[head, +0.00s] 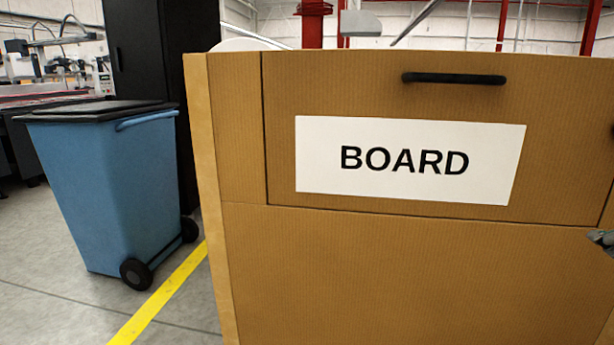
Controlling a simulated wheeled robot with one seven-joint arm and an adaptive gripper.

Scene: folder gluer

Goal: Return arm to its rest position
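A small grey piece that looks like part of my gripper (602,238) shows at the right edge of the head view, in front of the brown cabinet. Most of it is cut off by the frame. I cannot see its fingertips clearly, nor whether it is open, shut or holding anything. The rest of my arm is out of view.
A large brown cardboard-like cabinet (400,275) fills the middle and right, close in front. It has a BOARD label (410,160) and a black handle (454,78). A blue wheeled bin (105,190) stands left. A yellow floor line (165,295) runs between them. Grey floor is clear at lower left.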

